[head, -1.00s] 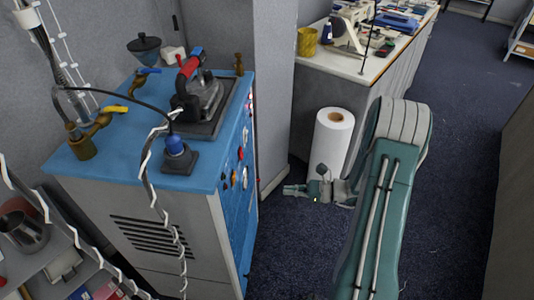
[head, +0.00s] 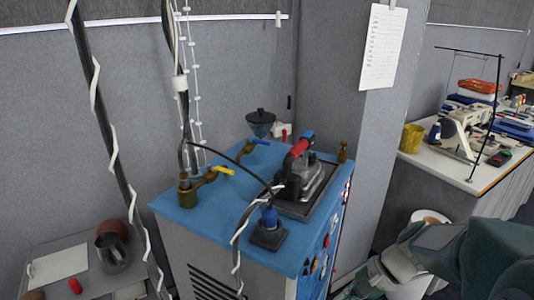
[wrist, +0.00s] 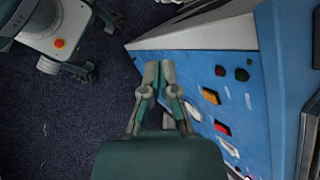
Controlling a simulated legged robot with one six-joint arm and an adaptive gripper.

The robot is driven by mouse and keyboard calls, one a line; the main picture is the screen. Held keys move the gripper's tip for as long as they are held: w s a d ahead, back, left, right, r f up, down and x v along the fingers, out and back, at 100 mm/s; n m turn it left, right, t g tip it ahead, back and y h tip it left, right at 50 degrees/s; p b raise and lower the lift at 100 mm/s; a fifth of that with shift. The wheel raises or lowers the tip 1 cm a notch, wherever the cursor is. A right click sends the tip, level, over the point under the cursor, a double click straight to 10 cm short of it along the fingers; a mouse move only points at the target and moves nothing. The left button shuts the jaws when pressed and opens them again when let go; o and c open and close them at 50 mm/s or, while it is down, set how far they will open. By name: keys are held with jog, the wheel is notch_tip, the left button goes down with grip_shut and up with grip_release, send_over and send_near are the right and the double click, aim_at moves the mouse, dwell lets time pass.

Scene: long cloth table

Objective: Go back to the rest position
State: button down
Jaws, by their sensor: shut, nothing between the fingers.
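My gripper (wrist: 158,72) shows in the wrist view with its two fingertips together and nothing between them. It points toward the side of the blue-topped cabinet, and the cabinet's blue control panel (wrist: 225,75) with coloured buttons lies just right of it. I cannot tell whether the fingers touch the panel. In the head view my arm fills the lower right corner, right of the cabinet, and the fingertips cannot be made out there.
The cabinet's blue top (head: 190,218) carries an iron (head: 302,175) and brass valves. A white worktable (head: 440,170) with a sewing machine (head: 460,128) is at the right.

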jog(key=s+r+n+t+h, duration=0.5)
jog(key=s+r+n+h, duration=0.2)
jog(key=s+r+n, duration=0.2)
jog(key=shift+s+a+r+n+t+h, duration=0.15)
jog(key=shift+r+n+t+h, duration=0.15)
jog(key=shift+r+n+t, duration=0.1)
dwell(1.4)
